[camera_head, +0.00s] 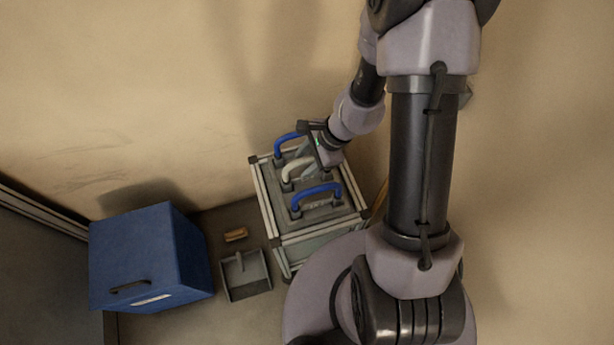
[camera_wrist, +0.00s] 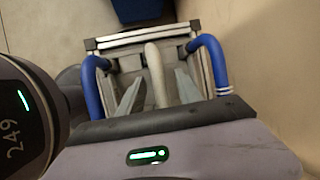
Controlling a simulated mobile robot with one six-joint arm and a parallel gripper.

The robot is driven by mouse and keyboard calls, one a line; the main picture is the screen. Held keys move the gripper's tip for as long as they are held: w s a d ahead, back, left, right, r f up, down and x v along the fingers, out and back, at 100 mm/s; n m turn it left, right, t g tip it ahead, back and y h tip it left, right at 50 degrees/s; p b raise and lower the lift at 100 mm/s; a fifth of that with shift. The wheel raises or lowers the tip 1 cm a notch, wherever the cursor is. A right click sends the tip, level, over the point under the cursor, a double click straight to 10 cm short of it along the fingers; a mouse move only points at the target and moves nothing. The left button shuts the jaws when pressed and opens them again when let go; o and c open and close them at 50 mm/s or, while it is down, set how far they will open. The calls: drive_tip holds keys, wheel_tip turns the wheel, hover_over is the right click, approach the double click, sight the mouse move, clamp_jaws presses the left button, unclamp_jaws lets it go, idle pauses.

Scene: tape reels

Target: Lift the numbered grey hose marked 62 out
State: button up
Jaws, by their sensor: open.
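A pale grey hose (camera_head: 289,168) arches up from the middle of a metal-framed box (camera_head: 264,205), between two blue hoses. In the wrist view the grey hose (camera_wrist: 154,65) runs up the middle of the picture. No number can be read on it. My gripper (camera_wrist: 161,78) is open, with one finger on each side of the grey hose and gaps showing between. In the head view my gripper (camera_head: 309,158) is over the box, close to the grey hose and partly covering it. The lower part of the hose is hidden in the wrist view.
One blue hose (camera_head: 281,144) stands behind the grey one, and another blue hose (camera_head: 316,193) stands in front. A blue bin (camera_head: 150,250), a grey dustpan-like tray (camera_head: 245,275) and a small brown brush-like block (camera_head: 236,234) are on the floor to the left. A wall is behind.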

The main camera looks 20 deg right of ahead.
drive_tip(key=x, duration=0.2)
drive_tip(key=shift+w+f+b, duration=0.1)
drive_tip(key=shift+f+b, duration=0.25)
drive_tip(key=shift+b, duration=0.05)
drive_tip(key=shift+r, duration=0.15)
clamp_jaws()
wheel_tip(320, 180, up, 16)
drive_tip(key=p, duration=1.1)
